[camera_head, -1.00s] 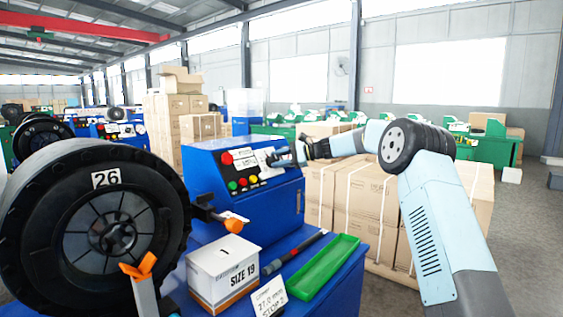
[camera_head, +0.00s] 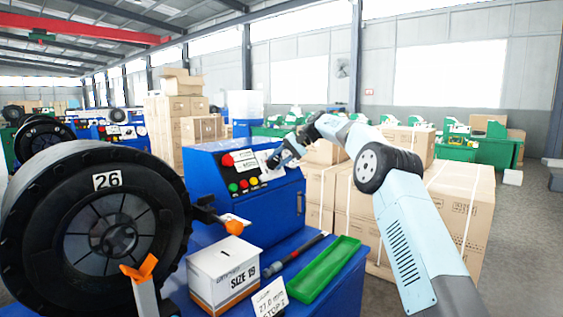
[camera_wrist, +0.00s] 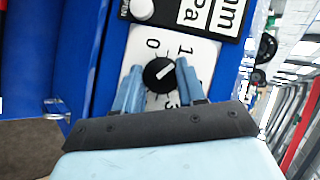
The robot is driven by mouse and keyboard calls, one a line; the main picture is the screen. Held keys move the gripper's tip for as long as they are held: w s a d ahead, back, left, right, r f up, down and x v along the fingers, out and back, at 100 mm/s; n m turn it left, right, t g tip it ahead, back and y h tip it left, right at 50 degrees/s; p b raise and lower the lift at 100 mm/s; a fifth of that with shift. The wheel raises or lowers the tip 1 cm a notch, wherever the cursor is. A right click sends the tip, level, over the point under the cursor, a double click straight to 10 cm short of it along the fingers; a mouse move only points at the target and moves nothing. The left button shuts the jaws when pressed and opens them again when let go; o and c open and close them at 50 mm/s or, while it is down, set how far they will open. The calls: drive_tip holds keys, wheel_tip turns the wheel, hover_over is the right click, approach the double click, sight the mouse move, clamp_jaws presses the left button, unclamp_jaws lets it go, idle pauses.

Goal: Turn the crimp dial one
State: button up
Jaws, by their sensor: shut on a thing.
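The crimp dial (camera_wrist: 158,74) is a round black knob on a white plate (camera_wrist: 146,45) marked 0, 1 and 3, with other marks partly hidden. Its white pointer line slants up and to the right, toward the 1. In the wrist view my gripper (camera_wrist: 158,84) has one blue finger on each side of the dial and is shut on it. In the head view my gripper (camera_head: 281,156) is at the right part of the blue control box's front (camera_head: 222,172), and it hides the dial there.
A red button (camera_head: 227,160) and small green and red buttons sit left of my gripper. A white SIZE 19 box (camera_head: 222,270), a green tray (camera_head: 325,270) and a dark-handled tool (camera_head: 295,255) lie on the blue bench below. Strapped cartons (camera_head: 455,210) stand behind my arm.

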drive_tip(key=shift+a+f+n+h, duration=0.1)
drive_tip(key=shift+f+n+h, duration=0.2)
drive_tip(key=shift+n, duration=0.1)
idle(0.4)
drive_tip(key=o, duration=1.1)
drive_tip(key=shift+r, duration=0.1)
drive_tip(key=shift+c, duration=0.2)
drive_tip(key=shift+r, duration=0.1)
drive_tip(key=v, duration=0.7)
drive_tip(key=shift+w+r, duration=0.1)
